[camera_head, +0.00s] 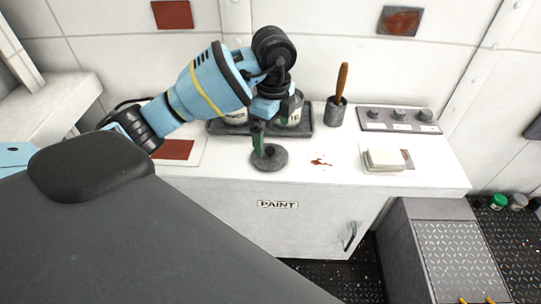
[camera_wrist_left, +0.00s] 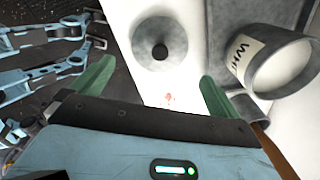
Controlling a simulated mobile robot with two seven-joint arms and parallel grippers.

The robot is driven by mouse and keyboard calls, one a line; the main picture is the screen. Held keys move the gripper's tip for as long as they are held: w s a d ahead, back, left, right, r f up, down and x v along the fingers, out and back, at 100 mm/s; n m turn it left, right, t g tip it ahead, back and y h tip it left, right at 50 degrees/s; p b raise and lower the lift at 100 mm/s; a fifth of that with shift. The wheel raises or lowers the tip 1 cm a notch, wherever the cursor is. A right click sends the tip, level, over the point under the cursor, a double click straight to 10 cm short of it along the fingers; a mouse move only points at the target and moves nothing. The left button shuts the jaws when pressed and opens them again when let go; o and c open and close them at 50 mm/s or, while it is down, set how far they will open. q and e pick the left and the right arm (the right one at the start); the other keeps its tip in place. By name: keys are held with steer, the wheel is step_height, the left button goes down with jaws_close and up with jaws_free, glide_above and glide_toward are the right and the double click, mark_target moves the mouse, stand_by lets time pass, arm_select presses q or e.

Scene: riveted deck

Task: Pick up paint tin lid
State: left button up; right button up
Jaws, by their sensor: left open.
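The paint tin lid (camera_head: 270,163) is a round grey disc lying flat on the white cabinet top, in front of the tins. In the left wrist view the lid (camera_wrist_left: 176,57) shows a dark round spot at its middle. My left gripper (camera_head: 262,137) points down just above the lid. In the left wrist view its two green fingers are spread wide, with the gap (camera_wrist_left: 156,75) empty and the lid beyond the tips. I cannot tell whether a finger touches the lid. My right gripper is not in view.
Paint tins (camera_head: 293,112) stand in a dark tray (camera_head: 217,128) close behind; one labelled tin (camera_wrist_left: 285,62) shows in the wrist view. To the right are a brush pot (camera_head: 335,112), a knob panel (camera_head: 399,120) and a pale block (camera_head: 384,158). Red paint spots (camera_head: 321,162) mark the top.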

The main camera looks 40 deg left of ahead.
mark_target(271, 150)
arm_select(q)
steer(key=shift+a+f, duration=0.1)
steer(key=shift+f, duration=3.45)
steer(key=c, duration=0.8)
